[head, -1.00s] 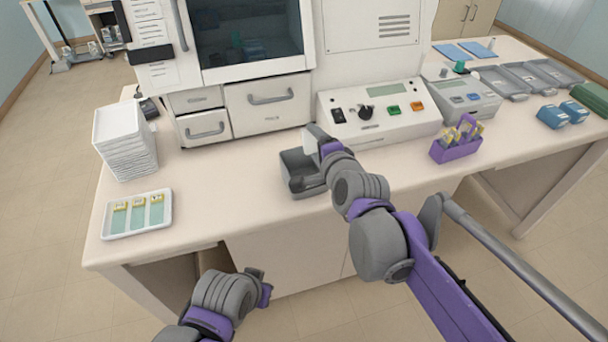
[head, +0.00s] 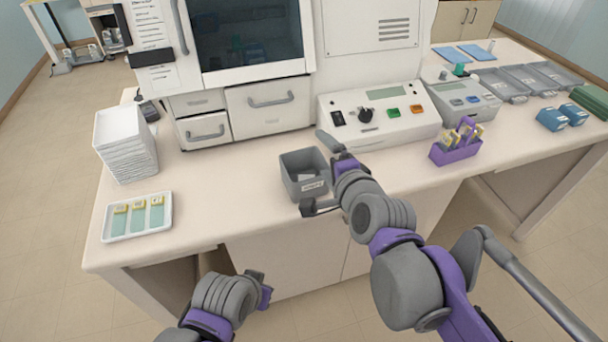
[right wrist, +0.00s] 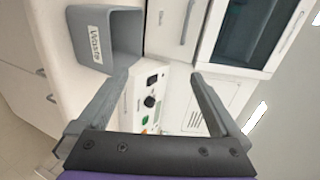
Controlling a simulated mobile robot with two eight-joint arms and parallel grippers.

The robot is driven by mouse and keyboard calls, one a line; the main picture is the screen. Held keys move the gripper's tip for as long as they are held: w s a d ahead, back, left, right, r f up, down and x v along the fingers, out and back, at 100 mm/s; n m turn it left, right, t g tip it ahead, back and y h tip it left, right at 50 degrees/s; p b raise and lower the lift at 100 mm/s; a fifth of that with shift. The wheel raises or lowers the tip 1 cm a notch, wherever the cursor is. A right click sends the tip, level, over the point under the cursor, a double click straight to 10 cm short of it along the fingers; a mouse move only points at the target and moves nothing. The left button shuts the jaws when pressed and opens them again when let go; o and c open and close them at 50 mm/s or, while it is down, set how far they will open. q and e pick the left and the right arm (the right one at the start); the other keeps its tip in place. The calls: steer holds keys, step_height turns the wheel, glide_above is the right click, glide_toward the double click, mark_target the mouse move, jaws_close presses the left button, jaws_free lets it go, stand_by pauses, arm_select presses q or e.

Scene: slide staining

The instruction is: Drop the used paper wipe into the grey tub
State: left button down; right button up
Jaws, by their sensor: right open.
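The grey tub (head: 291,183) stands on the bench near its front edge, and its "Waste" label shows in the right wrist view (right wrist: 117,48). A small pale patch (head: 306,178) shows inside the tub in the head view; it is too small to be sure it is the paper wipe. My right gripper (head: 318,172) is open and empty, at the tub's right side, with its fingers spread. In the right wrist view the open fingers (right wrist: 162,76) have nothing between them. My left gripper (head: 262,286) is low in front of the bench; its jaw opening is unclear.
A white tray with slides (head: 137,230) and a stack of white trays (head: 126,145) are at the left. A control panel (head: 378,118) stands behind the right gripper. A purple slide holder (head: 455,153) is to the right. Bare bench top lies between the slide tray and the tub.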

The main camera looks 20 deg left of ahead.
steer(key=shift+v, duration=2.05)
steer(key=s+d+f+n+g+h+p, duration=0.1)
steer(key=s+d+f+n+g+h, duration=0.1)
steer(key=s+d+f, duration=0.3)
steer(key=s+d+f+n+g+h, duration=0.2)
steer(key=s+d+f+n, duration=0.3)
steer(key=d+f, duration=0.3)
steer(key=s+d+f+n+g+h+p, duration=0.1)
steer(key=s+d+f+n+g+h, duration=0.1)
steer(key=s+d+f, duration=0.5)
steer(key=d+n+h, duration=0.1)
steer(key=d, duration=0.4)
steer(key=shift+d+n+h+p, duration=0.3)
steer(key=shift+d+h+p, duration=0.05)
steer(key=shift+h, duration=0.05)
